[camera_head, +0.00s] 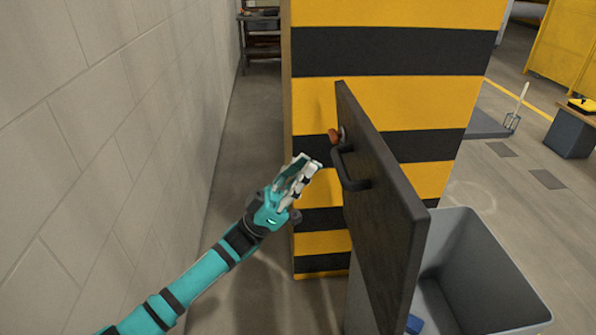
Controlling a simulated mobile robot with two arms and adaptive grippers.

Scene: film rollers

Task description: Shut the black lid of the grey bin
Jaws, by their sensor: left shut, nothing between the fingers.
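The black lid (385,205) stands upright, open, along the left side of the grey bin (510,275). Its black handle (346,170) faces left, toward my left arm. The bin is open at the top, and a small blue item (414,324) shows at the lid's lower edge by the bin's inside. My left gripper (312,165) is shut and empty, just left of the lid's handle, with a gap in the picture between them. My right gripper is not in view.
A yellow and black striped pillar (395,45) stands close behind the lid. A pale block wall (90,130) runs along the left. A narrow strip of floor (240,150) lies between wall and pillar. A yellow-topped grey box (571,134) stands far right.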

